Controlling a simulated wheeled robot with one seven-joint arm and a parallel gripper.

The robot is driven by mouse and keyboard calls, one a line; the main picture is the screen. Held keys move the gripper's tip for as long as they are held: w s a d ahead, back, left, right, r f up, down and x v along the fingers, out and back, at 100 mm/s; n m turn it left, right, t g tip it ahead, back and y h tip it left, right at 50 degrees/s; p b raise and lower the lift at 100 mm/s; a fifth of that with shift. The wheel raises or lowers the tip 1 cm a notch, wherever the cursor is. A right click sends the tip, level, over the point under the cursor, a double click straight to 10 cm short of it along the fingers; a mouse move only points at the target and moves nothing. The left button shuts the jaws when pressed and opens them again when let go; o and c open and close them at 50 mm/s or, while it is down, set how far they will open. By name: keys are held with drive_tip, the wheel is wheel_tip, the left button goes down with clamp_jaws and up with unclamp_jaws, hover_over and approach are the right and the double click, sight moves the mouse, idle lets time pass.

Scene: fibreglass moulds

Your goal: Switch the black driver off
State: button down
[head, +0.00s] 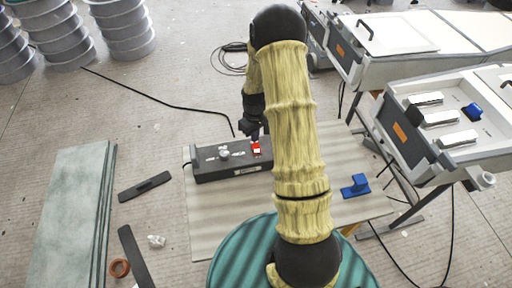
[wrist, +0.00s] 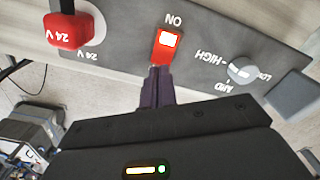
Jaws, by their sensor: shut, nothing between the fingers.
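The black driver (head: 215,172) is a long dark box lying on the board in the head view. Its red rocker switch (head: 256,147) also shows in the wrist view (wrist: 165,49), with a pale patch near the end beside the word ON. I cannot tell which way the rocker is tipped. A grey knob (wrist: 242,70) marked LOW, MID and HIGH sits to the right of it there. A red 24 V plug (wrist: 68,30) is at the left. My gripper (wrist: 158,70) is shut and empty, its fingertips at the switch's near end; contact is unclear. My arm hides the driver's right end in the head view.
The board (head: 215,220) has a blue clamp-like piece (head: 355,186) to the right. A grey-topped bench (head: 440,150) with moulds stands further right. Dark flat bars (head: 145,186) lie on the floor at left, and a black cable (head: 170,104) crosses behind the driver.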

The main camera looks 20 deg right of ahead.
drive_tip(key=shift+f+b, duration=0.6)
drive_tip(key=shift+f, duration=0.35)
idle(1.2)
drive_tip(key=shift+r, duration=0.15)
drive_tip(key=shift+r+p, duration=2.7)
drive_tip(key=shift+r, duration=0.7)
drive_tip(key=s+a+r+m+t, duration=0.1)
drive_tip(key=s+a+r+m, duration=0.1)
drive_tip(key=s+a+r, duration=0.3)
drive_tip(key=s+a+r+m+t, duration=0.1)
drive_tip(key=s+a+r, duration=0.4)
drive_tip(key=s+r, duration=0.7)
drive_tip(key=shift+s+a+r+m+t, duration=0.15)
drive_tip(key=shift+a+r+m+t, duration=0.2)
drive_tip(key=shift+r, duration=0.6)
